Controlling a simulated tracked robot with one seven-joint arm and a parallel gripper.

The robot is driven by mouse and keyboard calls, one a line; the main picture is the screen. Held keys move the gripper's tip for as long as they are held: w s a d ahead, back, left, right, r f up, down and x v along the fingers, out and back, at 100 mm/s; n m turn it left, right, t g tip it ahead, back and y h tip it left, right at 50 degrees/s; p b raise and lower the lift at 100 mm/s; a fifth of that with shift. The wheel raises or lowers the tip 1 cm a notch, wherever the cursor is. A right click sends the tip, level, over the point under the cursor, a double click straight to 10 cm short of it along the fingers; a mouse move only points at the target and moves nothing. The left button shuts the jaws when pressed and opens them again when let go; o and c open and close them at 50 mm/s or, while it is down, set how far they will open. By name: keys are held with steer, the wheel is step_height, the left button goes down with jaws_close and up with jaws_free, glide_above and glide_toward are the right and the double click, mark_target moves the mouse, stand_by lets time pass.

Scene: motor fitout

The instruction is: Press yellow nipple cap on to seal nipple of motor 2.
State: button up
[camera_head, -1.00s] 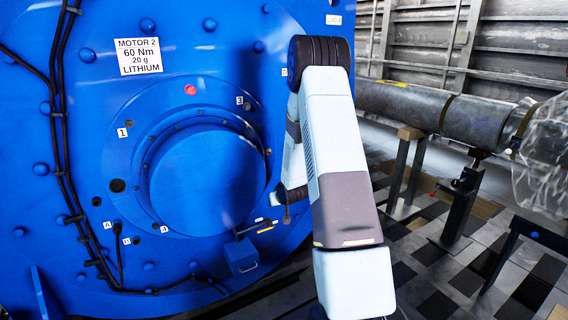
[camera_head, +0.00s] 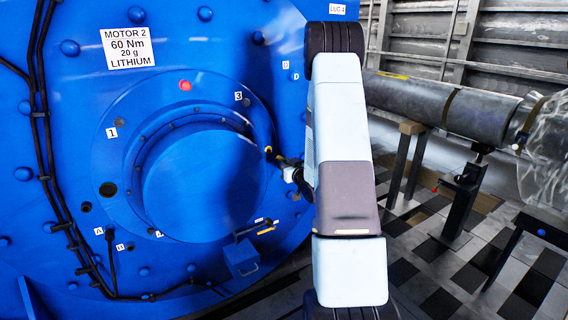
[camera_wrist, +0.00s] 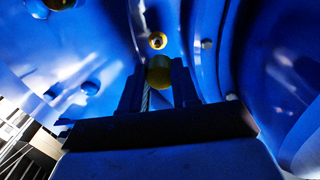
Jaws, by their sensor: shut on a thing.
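Motor 2 (camera_head: 112,165) is a large blue housing with a round raised hub, filling the left of the head view. My gripper (camera_wrist: 158,78) is shut on the yellow nipple cap (camera_wrist: 160,71), whose round yellow face shows between the dark fingers in the wrist view. Just above it in that picture is a small brass-yellow ring with a dark centre, seemingly the seal nipple (camera_wrist: 158,40). The cap appears apart from it; the depth gap is hard to judge. In the head view my gripper (camera_head: 276,158) is at the hub's right edge, near a small yellow spot (camera_head: 268,149).
A red plug (camera_head: 185,86) is above the hub. Black cables (camera_head: 42,120) run down the motor's left side. A small blue box (camera_head: 242,258) with a handle juts out below right of the hub. A grey shaft (camera_head: 440,105) on stands is at the right.

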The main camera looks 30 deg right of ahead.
mark_target(278, 157)
steer(key=shift+s+d+h, duration=0.1)
steer(key=shift+d+h, duration=0.15)
steer(key=shift+h, duration=0.05)
steer(key=shift+w+a, duration=0.1)
steer(key=shift+w, duration=2.8)
steer(key=shift+a, duration=0.1)
steer(key=shift+w, duration=1.5)
steer(key=o, duration=1.1)
steer(key=shift+c, duration=0.2)
